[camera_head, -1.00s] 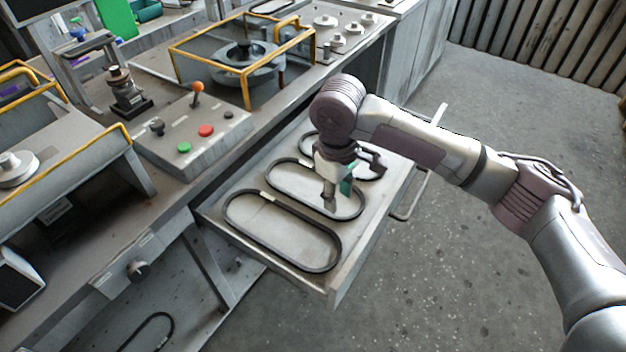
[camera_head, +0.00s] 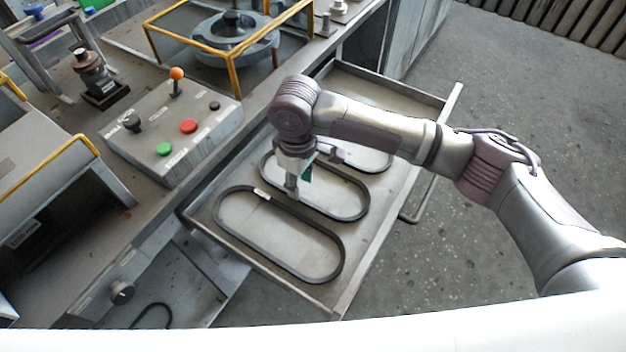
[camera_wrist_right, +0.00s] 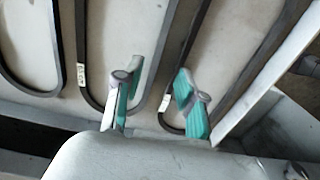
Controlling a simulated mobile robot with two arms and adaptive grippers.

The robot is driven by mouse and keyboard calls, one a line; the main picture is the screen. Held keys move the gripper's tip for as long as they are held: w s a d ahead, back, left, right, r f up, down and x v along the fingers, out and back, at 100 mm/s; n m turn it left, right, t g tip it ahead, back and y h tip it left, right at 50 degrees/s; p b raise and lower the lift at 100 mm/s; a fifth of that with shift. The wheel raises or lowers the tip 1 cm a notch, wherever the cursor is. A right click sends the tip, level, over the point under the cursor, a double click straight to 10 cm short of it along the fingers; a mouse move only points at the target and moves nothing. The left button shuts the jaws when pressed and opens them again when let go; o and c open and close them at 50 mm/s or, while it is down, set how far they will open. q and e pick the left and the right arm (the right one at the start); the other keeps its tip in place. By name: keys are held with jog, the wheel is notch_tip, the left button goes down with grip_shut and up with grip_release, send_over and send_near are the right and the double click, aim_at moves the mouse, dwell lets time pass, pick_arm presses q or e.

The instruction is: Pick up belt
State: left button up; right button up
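Several black oval belts lie flat in an open grey drawer (camera_head: 372,240). The nearest belt (camera_head: 232,242) lies whole in view, with a white label on its edge. The middle belt (camera_head: 345,216) is partly hidden by my right gripper, and a further belt (camera_head: 385,160) is partly hidden by my arm. My right gripper (camera_head: 293,190) points down over the left part of the middle belt. In the right wrist view the gripper (camera_wrist_right: 158,85) has its teal fingers apart, with nothing seen held between them; belt strands (camera_wrist_right: 150,75) run beyond them. My left gripper is not in view.
A control box (camera_head: 172,130) with green and red buttons and an orange-knobbed lever stands on the bench left of the drawer. A yellow frame (camera_head: 232,65) surrounds a round housing (camera_head: 238,35). Another dark loop (camera_head: 152,312) lies below the bench. Floor at right is clear.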

aim_at(302, 201)
jog(key=shift+f, duration=0.35)
notch_tip(302, 201, down, 4)
jog(key=shift+w+d+f, duration=0.1)
jog(key=shift+w, duration=0.05)
jog(key=shift+f, duration=0.5)
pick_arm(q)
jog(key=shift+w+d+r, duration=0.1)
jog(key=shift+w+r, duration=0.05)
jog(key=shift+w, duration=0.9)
pick_arm(e)
grip_shut()
